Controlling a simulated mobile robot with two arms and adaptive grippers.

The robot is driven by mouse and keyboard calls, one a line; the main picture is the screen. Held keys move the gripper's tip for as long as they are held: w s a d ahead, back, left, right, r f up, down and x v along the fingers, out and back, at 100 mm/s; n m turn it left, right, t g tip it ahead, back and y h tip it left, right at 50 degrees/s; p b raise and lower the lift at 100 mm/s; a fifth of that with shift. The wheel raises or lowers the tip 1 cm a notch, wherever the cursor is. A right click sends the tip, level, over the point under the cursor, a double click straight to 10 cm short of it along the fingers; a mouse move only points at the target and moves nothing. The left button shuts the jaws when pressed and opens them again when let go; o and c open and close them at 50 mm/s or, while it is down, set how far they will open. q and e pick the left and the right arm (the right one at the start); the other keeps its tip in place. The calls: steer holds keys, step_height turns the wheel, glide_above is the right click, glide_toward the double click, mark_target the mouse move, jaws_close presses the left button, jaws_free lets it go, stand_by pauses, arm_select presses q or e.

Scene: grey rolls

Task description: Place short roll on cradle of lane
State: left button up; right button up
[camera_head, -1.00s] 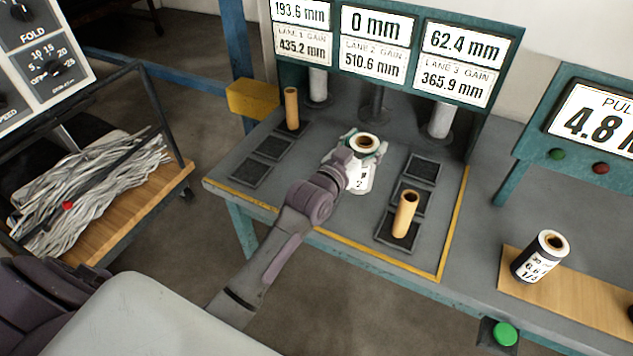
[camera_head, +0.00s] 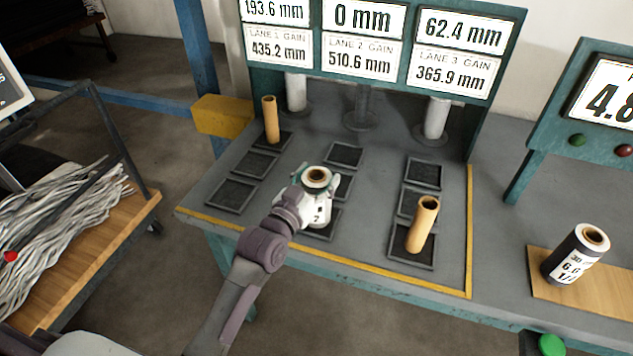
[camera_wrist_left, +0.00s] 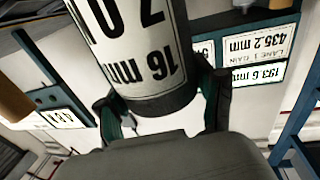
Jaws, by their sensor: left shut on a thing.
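My left gripper (camera_head: 318,198) is shut on a roll (camera_head: 317,175) with a tan core, upright in the head view above the middle column of dark pads. In the left wrist view the roll (camera_wrist_left: 140,50) is between the fingers and shows a white label reading "16 mm" and a dark lower band. Most of its side is hidden in the head view. Behind it, under the lane 2 display reading 0 mm, stands a bare dark post on a round base (camera_head: 362,121). Lanes 1 and 3 have pale rolls (camera_head: 296,92) and (camera_head: 436,118) at their posts. My right gripper is out of view.
Tan tubes stand on the back left pad (camera_head: 270,120) and the front right pad (camera_head: 422,224). A yellow block (camera_head: 222,115) is at the table's left edge. A dark labelled roll (camera_head: 576,255) stands on a wooden board at right. The back middle pad (camera_head: 345,154) is clear.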

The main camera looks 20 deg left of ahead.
arm_select(q)
steer(key=shift+s, duration=0.2)
steer(key=o, duration=1.8)
steer(key=shift+f, duration=0.1)
steer(key=shift+c, duration=0.2)
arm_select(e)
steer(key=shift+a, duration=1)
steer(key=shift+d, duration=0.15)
arm_select(q)
steer(key=shift+r, duration=0.25)
steer(key=s+a, duration=0.2)
steer(key=s, duration=0.9)
steer(key=shift+s+a+b, duration=0.2)
steer(key=shift+s+b, duration=0.15)
steer(key=shift+b, duration=0.1)
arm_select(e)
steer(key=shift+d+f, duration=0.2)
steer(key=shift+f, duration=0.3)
arm_select(q)
steer(key=shift+f, duration=0.1)
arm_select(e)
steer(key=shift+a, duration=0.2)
